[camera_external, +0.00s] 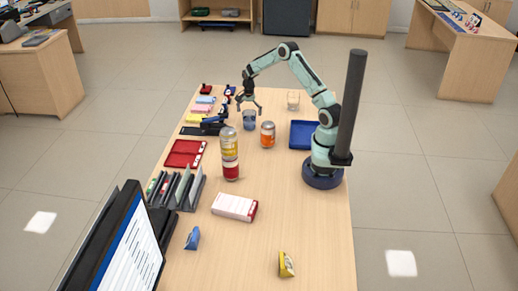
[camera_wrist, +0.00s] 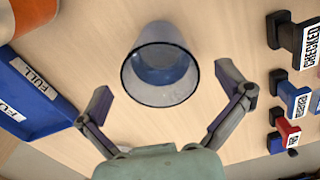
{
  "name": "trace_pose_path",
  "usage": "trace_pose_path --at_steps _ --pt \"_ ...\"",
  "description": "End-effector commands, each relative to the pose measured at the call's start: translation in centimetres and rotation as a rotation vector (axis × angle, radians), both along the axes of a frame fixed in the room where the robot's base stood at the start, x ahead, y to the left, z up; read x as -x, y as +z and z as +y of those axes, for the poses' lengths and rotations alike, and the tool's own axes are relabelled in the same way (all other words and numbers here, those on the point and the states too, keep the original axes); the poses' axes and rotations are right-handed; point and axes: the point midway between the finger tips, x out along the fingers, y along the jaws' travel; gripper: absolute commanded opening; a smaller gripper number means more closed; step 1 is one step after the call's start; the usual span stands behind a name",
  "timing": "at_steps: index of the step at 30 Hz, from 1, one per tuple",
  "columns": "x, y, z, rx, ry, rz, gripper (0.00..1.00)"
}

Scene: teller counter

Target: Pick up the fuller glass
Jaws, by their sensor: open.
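A clear glass with blue contents (camera_external: 249,123) stands upright on the counter, just below my gripper (camera_external: 249,107). In the wrist view the same glass (camera_wrist: 160,65) shows from above, its rim facing the camera, between and slightly beyond my spread fingers (camera_wrist: 164,88). The fingers are open and apart from the glass.
An orange can (camera_external: 268,134) stands close to the blue glass. A blue tray (camera_external: 304,134), labelled FULL in the wrist view, lies to the right. Stamps (camera_wrist: 290,97) stand on the other side. A yellow-labelled jar (camera_external: 229,144) and red tray (camera_external: 185,153) are nearer. The front counter has free room.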

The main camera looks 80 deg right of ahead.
Motion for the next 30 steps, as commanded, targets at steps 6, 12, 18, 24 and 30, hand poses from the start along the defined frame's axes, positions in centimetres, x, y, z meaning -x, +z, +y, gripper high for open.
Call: trace_pose_path --at_steps 6,12,18,24,30 --pt "0.0 -2.7 0.1 -0.001 0.002 0.0 1.0" --pt "-0.1 -3.1 0.1 0.0 0.002 -0.001 1.0" --pt "-0.1 -3.1 0.1 0.0 0.003 -0.001 0.72" --pt "0.0 -3.1 0.1 0.0 0.003 -0.001 0.28" --pt "-0.1 -3.1 0.1 0.0 0.003 -0.001 0.28"
